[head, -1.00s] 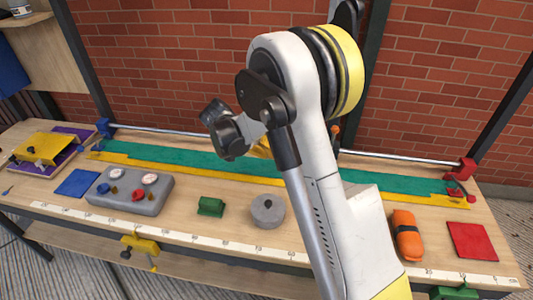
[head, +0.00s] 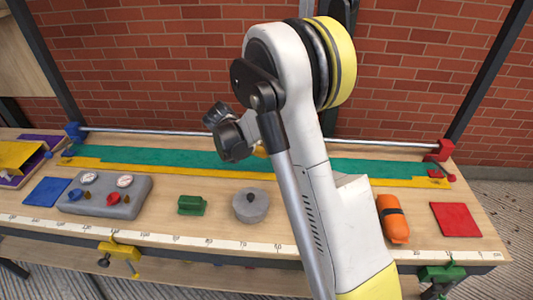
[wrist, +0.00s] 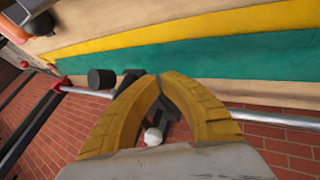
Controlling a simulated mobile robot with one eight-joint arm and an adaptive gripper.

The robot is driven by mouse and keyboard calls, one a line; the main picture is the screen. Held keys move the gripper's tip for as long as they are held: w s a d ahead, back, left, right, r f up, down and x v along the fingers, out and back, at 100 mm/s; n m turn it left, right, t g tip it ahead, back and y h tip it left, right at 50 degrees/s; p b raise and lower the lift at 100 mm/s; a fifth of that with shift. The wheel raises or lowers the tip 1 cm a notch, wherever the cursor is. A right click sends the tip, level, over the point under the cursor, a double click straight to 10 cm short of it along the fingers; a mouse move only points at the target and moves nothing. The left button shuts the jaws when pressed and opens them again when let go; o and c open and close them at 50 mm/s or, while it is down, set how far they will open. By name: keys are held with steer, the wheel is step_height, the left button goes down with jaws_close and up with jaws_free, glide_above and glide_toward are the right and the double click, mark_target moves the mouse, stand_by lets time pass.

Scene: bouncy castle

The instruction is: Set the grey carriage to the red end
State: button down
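The rail (head: 230,137) runs along the back of the bench, with a red end block (head: 444,150) at right and a blue end block (head: 73,131) at left. In the wrist view the red end (wrist: 62,83) is at far left. A dark grey cylinder (wrist: 101,79), seemingly part of the carriage, sits by the rail just left of my gripper (wrist: 160,77). Dark parts and a pale ball (wrist: 153,137) show behind and between the yellow fingers. The fingertips meet, with nothing visible pinched between them. My arm hides the carriage in the head view.
A green strip (head: 200,160) and a yellow strip (head: 150,167) lie before the rail. On the bench are a grey gauge box (head: 105,196), a green block (head: 192,205), a grey round weight (head: 250,206), an orange pouch (head: 393,220) and a red mat (head: 456,219).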

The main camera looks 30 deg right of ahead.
steer(key=s+d, duration=0.3)
steer(key=d, duration=0.2)
steer(key=s+d, duration=0.4)
steer(key=d, duration=0.1)
steer(key=s+d, duration=0.4)
steer(key=d, duration=0.2)
steer(key=shift+b, duration=0.3)
steer(key=shift+w, duration=0.1)
